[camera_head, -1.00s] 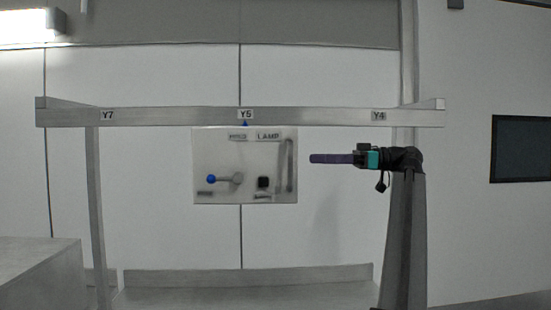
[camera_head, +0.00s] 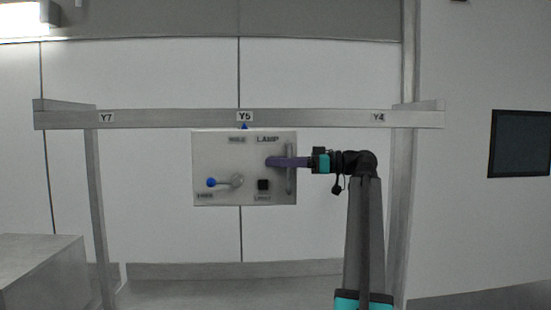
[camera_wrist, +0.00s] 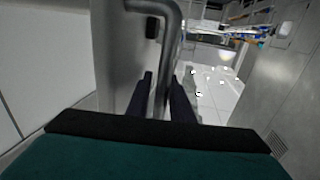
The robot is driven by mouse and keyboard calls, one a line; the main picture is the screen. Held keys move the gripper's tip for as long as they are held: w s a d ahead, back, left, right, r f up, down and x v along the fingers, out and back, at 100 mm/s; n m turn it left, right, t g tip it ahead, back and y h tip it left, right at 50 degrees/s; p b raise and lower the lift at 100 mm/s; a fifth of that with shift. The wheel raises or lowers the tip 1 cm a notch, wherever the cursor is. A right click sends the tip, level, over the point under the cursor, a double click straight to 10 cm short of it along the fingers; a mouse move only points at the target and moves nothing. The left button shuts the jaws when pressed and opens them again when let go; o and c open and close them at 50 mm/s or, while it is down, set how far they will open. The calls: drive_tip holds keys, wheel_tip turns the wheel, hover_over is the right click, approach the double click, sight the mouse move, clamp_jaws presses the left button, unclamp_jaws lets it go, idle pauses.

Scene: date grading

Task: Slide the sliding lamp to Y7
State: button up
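The sliding lamp is a pale panel (camera_head: 220,160) marked LAMP, hanging below a grey rail (camera_head: 175,118). Its blue pointer (camera_head: 244,126) stands under the Y5 label (camera_head: 245,117); the Y7 label (camera_head: 107,118) is at the rail's left. A vertical bar handle (camera_head: 290,183) is on the panel's right side; the wrist view shows it close up (camera_wrist: 172,30). My gripper (camera_head: 270,162) reaches in from the right across the handle. In the wrist view, my gripper's (camera_wrist: 164,88) dark fingers stand on both sides of the bar and look apart, with contact not clear.
The panel carries a lever with a blue knob (camera_head: 211,182) and a black square button (camera_head: 263,185). The rail's Y4 label (camera_head: 378,118) is at the right. A grey box (camera_head: 40,270) stands at lower left. The space below the rail left of the panel is clear.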

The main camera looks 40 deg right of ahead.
drive_tip(key=shift+w+a, duration=0.15)
clamp_jaws()
idle(0.4)
